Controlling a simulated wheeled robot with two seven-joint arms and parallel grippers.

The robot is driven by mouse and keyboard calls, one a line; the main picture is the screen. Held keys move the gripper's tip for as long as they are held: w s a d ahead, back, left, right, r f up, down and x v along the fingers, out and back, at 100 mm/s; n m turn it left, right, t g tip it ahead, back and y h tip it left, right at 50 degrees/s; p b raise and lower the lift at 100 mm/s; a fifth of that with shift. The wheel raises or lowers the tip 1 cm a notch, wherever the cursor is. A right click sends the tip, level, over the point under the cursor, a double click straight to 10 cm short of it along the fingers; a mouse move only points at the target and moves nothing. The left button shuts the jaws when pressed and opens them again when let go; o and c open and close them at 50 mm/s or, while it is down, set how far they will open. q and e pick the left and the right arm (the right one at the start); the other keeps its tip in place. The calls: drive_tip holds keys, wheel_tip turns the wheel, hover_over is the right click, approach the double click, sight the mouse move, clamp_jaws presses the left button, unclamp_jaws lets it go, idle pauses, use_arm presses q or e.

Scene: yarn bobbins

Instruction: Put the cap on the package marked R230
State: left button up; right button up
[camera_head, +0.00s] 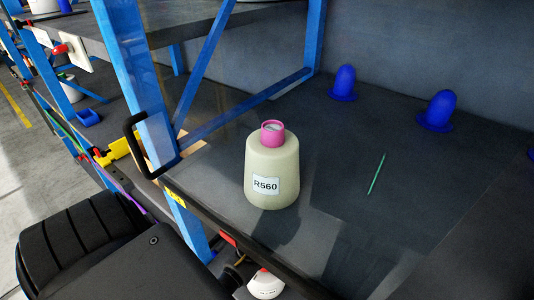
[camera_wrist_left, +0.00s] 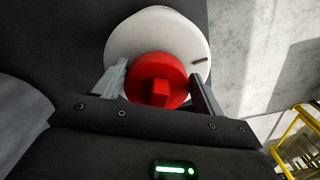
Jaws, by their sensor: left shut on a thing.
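In the left wrist view, my left gripper (camera_wrist_left: 160,78) is shut on a red cap (camera_wrist_left: 145,73), with one finger on each side of it. A round white body (camera_wrist_left: 150,30) lies right behind the cap; I cannot tell whether the two touch. In the head view, a cream yarn package (camera_head: 272,160) marked R560 stands upright on the dark shelf with a pink piece (camera_head: 272,133) at its top. No R230 marking is legible. My left gripper is not clear in the head view, and my right gripper is in neither view.
Two blue pegs (camera_head: 345,82) (camera_head: 437,110) stand on the shelf (camera_head: 330,215) near the back wall. A thin green stick (camera_head: 377,173) lies between them and the front edge. A blue rack post (camera_head: 140,70) and black handle (camera_head: 140,150) stand left. A white object (camera_head: 265,285) shows below the shelf.

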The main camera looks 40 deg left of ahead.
use_arm(q)
drive_tip(key=shift+f, duration=0.3)
drive_tip(key=o, duration=1)
drive_tip(key=shift+o, duration=0.2)
drive_tip(key=shift+r, duration=0.1)
wheel_tip(320, 180, up, 11)
drive_tip(key=shift+f, duration=0.15)
